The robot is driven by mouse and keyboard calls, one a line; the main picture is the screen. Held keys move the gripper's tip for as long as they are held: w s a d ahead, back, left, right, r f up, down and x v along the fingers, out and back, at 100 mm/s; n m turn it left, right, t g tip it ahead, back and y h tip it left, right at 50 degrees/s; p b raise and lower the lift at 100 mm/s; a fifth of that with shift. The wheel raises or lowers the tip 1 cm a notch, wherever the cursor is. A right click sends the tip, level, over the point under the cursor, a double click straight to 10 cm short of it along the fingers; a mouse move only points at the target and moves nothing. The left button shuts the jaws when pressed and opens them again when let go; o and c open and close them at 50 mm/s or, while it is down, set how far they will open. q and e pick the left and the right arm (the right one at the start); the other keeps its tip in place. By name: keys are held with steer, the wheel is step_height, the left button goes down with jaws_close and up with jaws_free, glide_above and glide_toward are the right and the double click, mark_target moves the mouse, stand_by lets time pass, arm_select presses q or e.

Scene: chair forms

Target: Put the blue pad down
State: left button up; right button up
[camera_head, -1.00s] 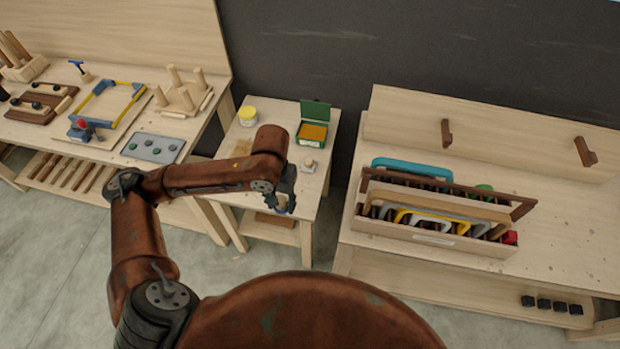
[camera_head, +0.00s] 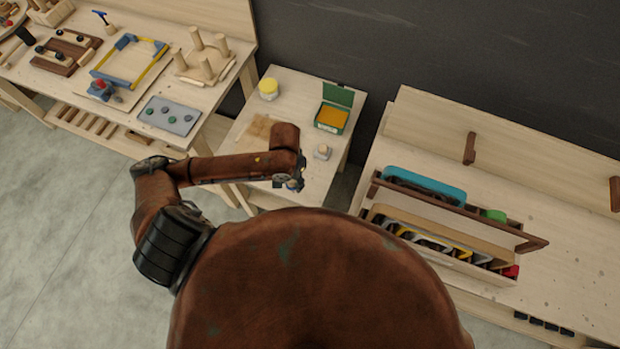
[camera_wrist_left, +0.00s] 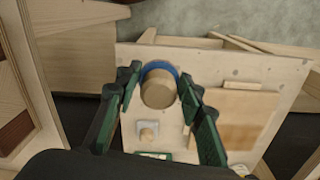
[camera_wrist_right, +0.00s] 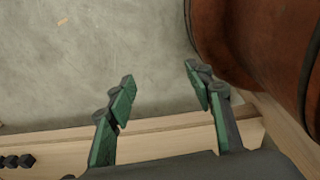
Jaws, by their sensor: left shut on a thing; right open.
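The blue pad (camera_wrist_left: 160,66) is a round tan piece with a blue rim, seen between the fingers in the left wrist view. My left gripper (camera_wrist_left: 159,85) is shut on it. In the head view my left gripper (camera_head: 291,184) is near the front edge of the small table (camera_head: 285,108), with a bit of blue at its tip. I cannot tell whether the pad touches the tabletop. My right gripper (camera_wrist_right: 160,76) is open and empty above the floor and a wooden edge in the right wrist view.
The small table holds a yellow-lidded jar (camera_head: 268,89), an open green box (camera_head: 332,116), a small white block (camera_head: 322,152) and a flat tan square (camera_head: 258,128). A rack of frames (camera_head: 440,215) stands on the right bench. The left bench holds a grey tray (camera_head: 170,117).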

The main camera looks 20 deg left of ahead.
arm_select(q)
steer(key=s+a+f+p, duration=0.1)
steer(key=s+f, duration=0.1)
steer(key=s, duration=0.2)
glide_above(309, 182)
steer(key=shift+m, duration=0.3)
steer(key=f, duration=0.6)
steer(key=s+f, duration=0.1)
steer(key=f, duration=0.2)
steer(key=shift+f, duration=0.1)
steer(key=shift+w+d+f, duration=0.1)
steer(key=shift+w+f, duration=0.35)
steer(key=shift+f, duration=1.6)
arm_select(e)
steer(key=shift+w+r, duration=0.85)
steer(key=shift+r, duration=0.05)
arm_select(q)
steer(key=o, duration=1)
steer(key=shift+f, duration=0.1)
step_height(309, 182, up, 12)
steer(key=shift+r, duration=0.15)
arm_select(e)
steer(key=shift+w+r, duration=0.1)
steer(key=shift+r, duration=0.1)
